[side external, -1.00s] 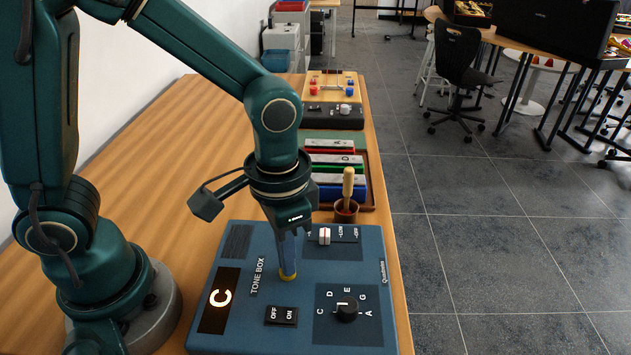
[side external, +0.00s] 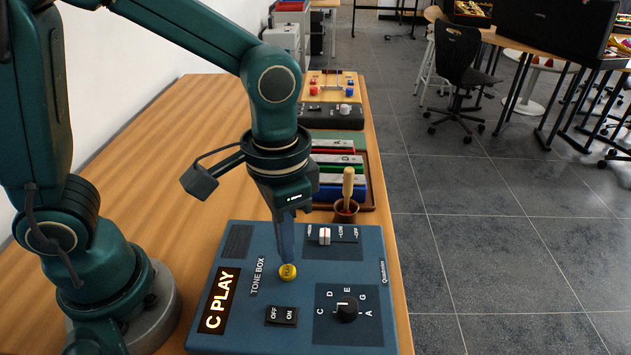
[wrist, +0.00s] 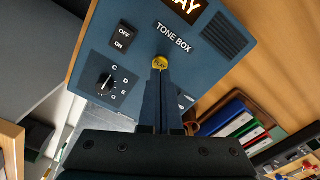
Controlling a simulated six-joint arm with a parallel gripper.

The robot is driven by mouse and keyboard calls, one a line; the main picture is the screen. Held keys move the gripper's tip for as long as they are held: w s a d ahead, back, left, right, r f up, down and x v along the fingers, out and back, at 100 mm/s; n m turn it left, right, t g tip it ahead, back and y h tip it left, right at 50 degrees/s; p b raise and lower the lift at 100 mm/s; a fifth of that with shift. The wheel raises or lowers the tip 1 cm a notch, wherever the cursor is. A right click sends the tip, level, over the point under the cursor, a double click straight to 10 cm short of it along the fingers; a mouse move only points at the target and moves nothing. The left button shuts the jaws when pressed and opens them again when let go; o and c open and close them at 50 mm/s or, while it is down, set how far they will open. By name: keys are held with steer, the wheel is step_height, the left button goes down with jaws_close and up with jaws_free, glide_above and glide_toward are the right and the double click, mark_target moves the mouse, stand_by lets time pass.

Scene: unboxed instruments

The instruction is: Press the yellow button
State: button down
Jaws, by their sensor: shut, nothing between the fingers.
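My gripper (side external: 287,258) is shut and empty, pointing down right at the button's far edge. Whether the tips touch the button or hover just above it I cannot tell. The box's display (side external: 219,301) is lit and reads "C PLAY".
Bare tabletop (side external: 170,160) lies to the left.

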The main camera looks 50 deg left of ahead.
steer(key=shift+r, duration=1.95)
steer(key=s+a+r+n+t, duration=0.3)
steer(key=s+a+t, duration=0.1)
steer(key=a, duration=0.3)
steer(key=shift+s+a+r+t, duration=0.2)
steer(key=shift+a+r+t, duration=0.15)
steer(key=shift+t, duration=0.45)
